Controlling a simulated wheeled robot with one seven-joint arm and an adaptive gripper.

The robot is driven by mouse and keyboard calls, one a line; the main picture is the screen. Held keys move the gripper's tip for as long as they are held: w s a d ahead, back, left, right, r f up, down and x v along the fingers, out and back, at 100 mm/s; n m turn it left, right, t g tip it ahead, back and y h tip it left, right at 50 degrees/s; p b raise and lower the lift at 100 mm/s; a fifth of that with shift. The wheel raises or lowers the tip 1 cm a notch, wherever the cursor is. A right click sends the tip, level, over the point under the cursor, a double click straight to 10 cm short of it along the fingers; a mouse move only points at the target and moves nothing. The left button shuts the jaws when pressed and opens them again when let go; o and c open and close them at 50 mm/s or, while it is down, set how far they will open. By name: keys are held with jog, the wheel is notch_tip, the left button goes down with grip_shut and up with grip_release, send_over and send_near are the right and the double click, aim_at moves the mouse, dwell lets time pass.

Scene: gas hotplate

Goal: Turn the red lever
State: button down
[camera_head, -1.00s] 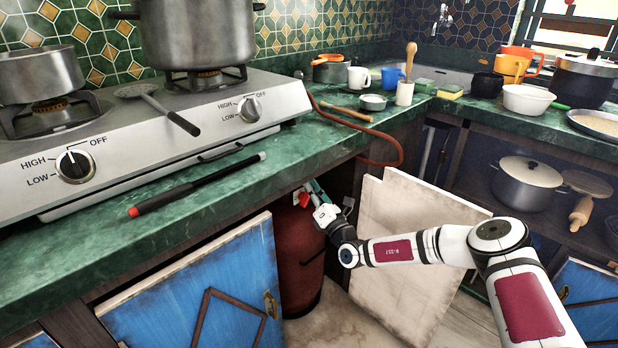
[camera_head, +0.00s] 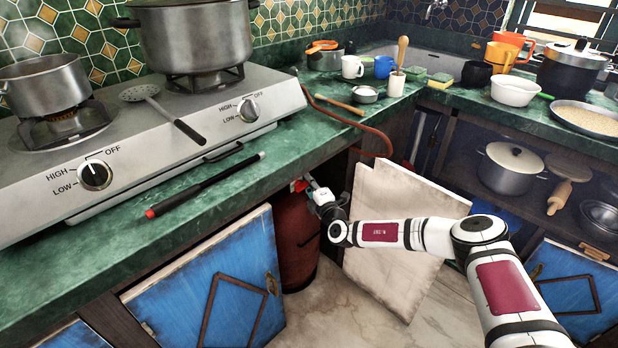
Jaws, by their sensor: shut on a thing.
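The red lever (camera_head: 299,185) shows as a small bright red piece at the top of the dark red gas cylinder (camera_head: 295,240), inside the cupboard under the counter. My gripper (camera_head: 309,186) is at the cylinder's top, right beside the red piece, and is shut on it. The fingertips are small in view and partly hide the lever, so its exact angle cannot be made out. An orange-brown hose (camera_head: 388,143) hangs over the counter edge to the right of the gripper.
A blue cupboard door (camera_head: 170,300) stands open at the left and a pale door (camera_head: 385,270) at the right, with my arm passing over it. The green counter (camera_head: 250,185) edge lies above the gripper. The gas hotplate (camera_head: 150,165) carries two pots.

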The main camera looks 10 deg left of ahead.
jog(key=shift+f+m, duration=0.15)
jog(key=shift+m, duration=0.25)
jog(key=c, duration=1.7)
grip_release()
jog(key=v, duration=1.2)
jog(key=shift+r, duration=0.25)
jog(key=shift+s, duration=0.1)
